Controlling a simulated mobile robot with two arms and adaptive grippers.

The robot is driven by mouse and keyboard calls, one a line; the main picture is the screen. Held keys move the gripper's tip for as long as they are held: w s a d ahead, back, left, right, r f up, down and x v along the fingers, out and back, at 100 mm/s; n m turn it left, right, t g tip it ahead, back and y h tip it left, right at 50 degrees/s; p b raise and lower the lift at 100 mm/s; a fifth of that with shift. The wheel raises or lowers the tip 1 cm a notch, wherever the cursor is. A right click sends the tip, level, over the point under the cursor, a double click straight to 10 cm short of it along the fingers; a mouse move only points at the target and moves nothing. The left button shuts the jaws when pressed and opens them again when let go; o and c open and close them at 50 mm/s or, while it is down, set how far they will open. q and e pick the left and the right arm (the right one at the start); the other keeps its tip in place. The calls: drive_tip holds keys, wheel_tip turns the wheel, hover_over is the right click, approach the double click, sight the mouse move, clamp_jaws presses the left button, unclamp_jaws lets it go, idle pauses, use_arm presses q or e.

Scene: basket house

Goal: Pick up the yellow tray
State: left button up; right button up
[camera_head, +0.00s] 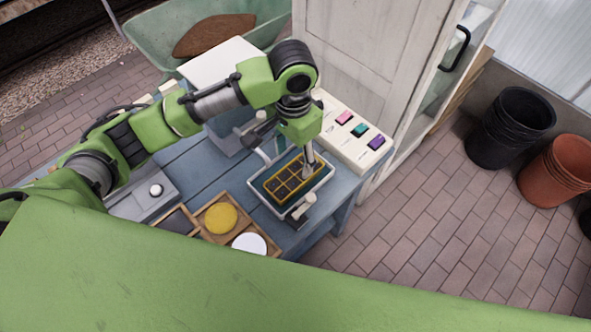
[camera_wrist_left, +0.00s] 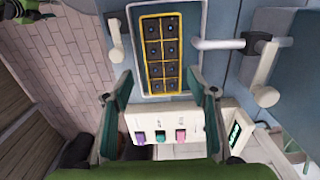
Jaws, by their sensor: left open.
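The yellow tray (camera_head: 291,177) is a small rectangular grid with dark cells. It lies inside a white-rimmed holder (camera_head: 263,199) on the blue table, and it also shows at the top middle of the left wrist view (camera_wrist_left: 161,52). My left gripper (camera_head: 306,168) points down above the tray and hides part of its right side in the head view. In the left wrist view its two dark green fingers (camera_wrist_left: 160,78) are spread apart, one toward each side of the tray, with nothing between them. Whether they touch the tray is unclear. My right gripper is out of view.
White clamp handles (camera_head: 305,207) stand beside the holder. A white panel with pink, teal and purple buttons (camera_head: 350,130) lies behind it. A wooden box (camera_head: 232,197) with yellow and white discs sits to the left. Black pots (camera_head: 510,128) stand on the brick floor.

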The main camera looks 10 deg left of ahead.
sight(294, 174)
use_arm(q)
drive_tip(key=f, duration=0.3)
drive_tip(key=shift+s+a+f, duration=0.15)
drive_tip(key=shift+a, duration=0.1)
drive_tip(key=f, duration=0.1)
drive_tip(key=w+f+p, duration=0.1)
drive_tip(key=f, duration=0.1)
drive_tip(key=shift+d, duration=0.15)
wheel_tip(294, 174, down, 3)
drive_tip(key=shift+r+p, duration=0.2)
drive_tip(key=shift+p, duration=0.1)
drive_tip(key=shift+w+f, duration=0.1)
drive_tip(key=shift+f, duration=0.55)
drive_tip(key=c, duration=0.9)
drive_tip(key=shift+r, duration=0.1)
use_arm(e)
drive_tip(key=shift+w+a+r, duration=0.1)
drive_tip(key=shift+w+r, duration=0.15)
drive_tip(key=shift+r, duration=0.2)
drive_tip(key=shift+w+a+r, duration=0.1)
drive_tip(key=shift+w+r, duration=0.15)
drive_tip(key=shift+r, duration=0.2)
